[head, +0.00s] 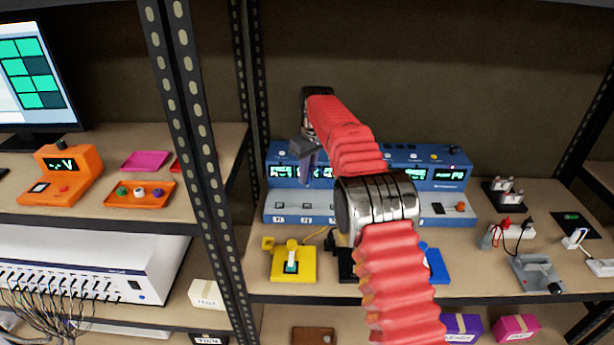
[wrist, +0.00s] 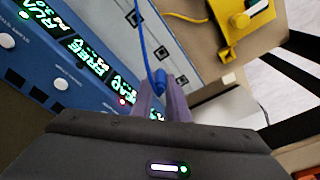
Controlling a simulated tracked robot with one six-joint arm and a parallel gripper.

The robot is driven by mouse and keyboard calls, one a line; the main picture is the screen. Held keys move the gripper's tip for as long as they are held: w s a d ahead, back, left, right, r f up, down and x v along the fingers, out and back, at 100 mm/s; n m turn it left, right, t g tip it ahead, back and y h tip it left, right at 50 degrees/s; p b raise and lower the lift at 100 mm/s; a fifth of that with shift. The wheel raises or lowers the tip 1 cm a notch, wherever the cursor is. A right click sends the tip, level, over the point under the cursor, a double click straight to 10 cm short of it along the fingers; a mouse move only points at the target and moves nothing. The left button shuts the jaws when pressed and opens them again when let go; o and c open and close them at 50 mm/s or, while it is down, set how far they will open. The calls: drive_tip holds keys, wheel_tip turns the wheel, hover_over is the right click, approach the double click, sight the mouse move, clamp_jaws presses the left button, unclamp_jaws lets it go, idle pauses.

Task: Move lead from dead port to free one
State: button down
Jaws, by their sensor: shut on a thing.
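A blue bench unit (head: 430,209) stands on the right shelf with a row of green displays along its upper face. In the wrist view the unit's panel (wrist: 50,60) shows displays reading RUN and FREE, and a further one that I cannot read, near a small red light. My gripper (head: 306,165) is at the left part of the unit, in front of its displays. In the wrist view my gripper (wrist: 160,92) is shut on the end of a blue lead (wrist: 143,40), which runs up and out of the picture. The port strip (wrist: 160,50) lies beyond the fingers. My arm hides the unit's middle in the head view.
A yellow block (head: 307,264) with a lever stands in front of the unit, with black and blue blocks (head: 436,265) to its right. A rack post (head: 200,130) stands left of the unit. A white power strip (head: 517,232) and a grey device (head: 537,272) are at the right.

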idle(0.3)
drive_tip(key=shift+r, duration=0.95)
drive_tip(key=d, duration=0.9)
drive_tip(key=shift+d, duration=0.15)
drive_tip(key=d, duration=0.9)
idle(0.6)
drive_tip(key=shift+d, duration=0.1)
drive_tip(key=d, duration=0.9)
idle(0.5)
